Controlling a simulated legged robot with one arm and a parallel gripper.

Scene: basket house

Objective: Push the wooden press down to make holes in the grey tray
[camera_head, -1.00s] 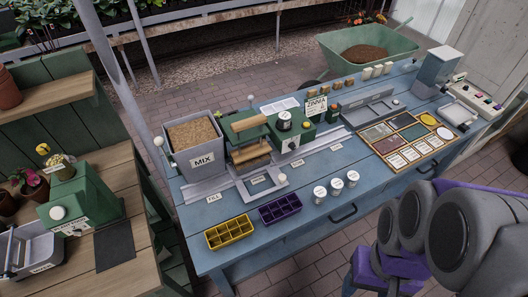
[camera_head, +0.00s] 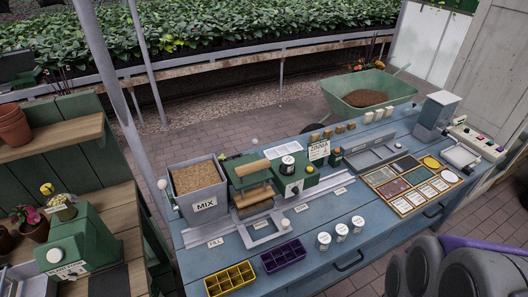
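The press (camera_head: 249,178) stands at the left part of the blue bench, behind its front edge. It has a green body, a wooden bar handle (camera_head: 253,167) on top and a wooden block (camera_head: 254,196) below. The block sits above a grey rail. A grey tray-like frame (camera_head: 262,239) with a white knob is in front of the press on this rail; I cannot tell whether a tray of soil lies under the block. My gripper is not in view; only grey, rounded parts of my arm show at the bottom right, well away from the press.
A grey MIX bin (camera_head: 199,191) of soil is left of the press, and a green machine (camera_head: 293,175) is right. A yellow tray (camera_head: 231,279), a purple tray (camera_head: 284,255) and white-lidded jars (camera_head: 342,232) line the front. Seed compartments (camera_head: 410,184) lie to the right.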

